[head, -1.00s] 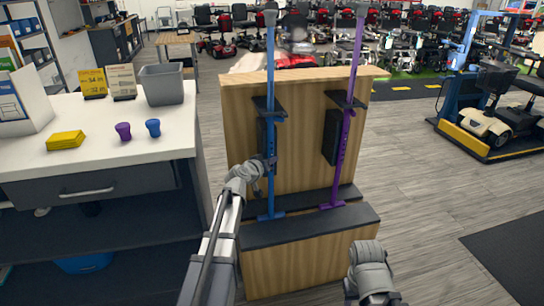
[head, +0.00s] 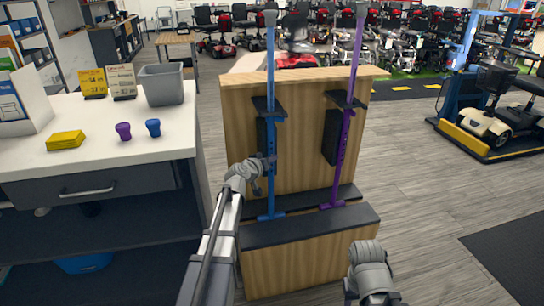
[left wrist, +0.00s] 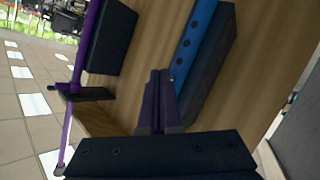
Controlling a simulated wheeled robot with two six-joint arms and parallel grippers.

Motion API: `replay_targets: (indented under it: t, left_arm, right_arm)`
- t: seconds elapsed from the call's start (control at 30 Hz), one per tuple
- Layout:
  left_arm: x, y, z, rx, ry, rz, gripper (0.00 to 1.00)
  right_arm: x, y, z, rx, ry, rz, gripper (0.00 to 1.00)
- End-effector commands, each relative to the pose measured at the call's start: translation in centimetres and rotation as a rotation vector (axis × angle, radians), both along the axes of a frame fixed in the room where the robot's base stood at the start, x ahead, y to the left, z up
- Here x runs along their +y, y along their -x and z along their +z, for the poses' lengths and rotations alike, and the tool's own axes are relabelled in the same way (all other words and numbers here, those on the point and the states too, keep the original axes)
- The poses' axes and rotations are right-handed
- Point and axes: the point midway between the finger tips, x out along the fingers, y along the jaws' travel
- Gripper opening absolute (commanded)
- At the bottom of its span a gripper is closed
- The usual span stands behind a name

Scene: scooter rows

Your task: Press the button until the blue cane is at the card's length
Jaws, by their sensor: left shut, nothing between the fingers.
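The blue cane (head: 271,90) stands upright in the left bracket of a wooden stand, its foot on the black ledge. A purple cane (head: 350,90) stands to its right. My left gripper (head: 269,163) is shut and empty at the lower shaft of the blue cane. In the left wrist view its closed fingertips (left wrist: 160,76) point at the blue cane (left wrist: 197,42), which shows a row of holes. A small round spot lies by the tips; I cannot tell whether they touch it. A yellow card (head: 94,82) and a pale card (head: 122,82) stand on the counter; their print is too small to read surely.
The wooden stand (head: 240,110) has a black ledge (head: 310,226) in front. The white counter (head: 90,145) at left holds a grey bin (head: 162,85), a yellow block (head: 65,140), and purple and blue cups. Open floor lies to the right.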

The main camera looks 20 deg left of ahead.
Motion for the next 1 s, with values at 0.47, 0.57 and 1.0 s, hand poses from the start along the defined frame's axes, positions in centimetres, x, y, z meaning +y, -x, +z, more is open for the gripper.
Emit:
replay_targets:
  t: [0.47, 0.57, 1.0]
  left_arm:
    - [0.26, -0.37, 0.0, 0.0, 0.0, 0.0, 0.0]
    - [0.32, -0.47, 0.0, 0.0, 0.0, 0.0, 0.0]
    - [0.64, -0.88, 0.01, -0.001, 0.0, 0.0, 0.0]
  right_arm:
    - [0.0, 0.0, 0.0, 0.0, 0.0, 0.0, 0.5]
    - [0.0, 0.0, 0.0, 0.0, 0.0, 0.0, 0.5]
    - [0.0, 0.0, 0.0, 0.0, 0.0, 0.0, 0.5]
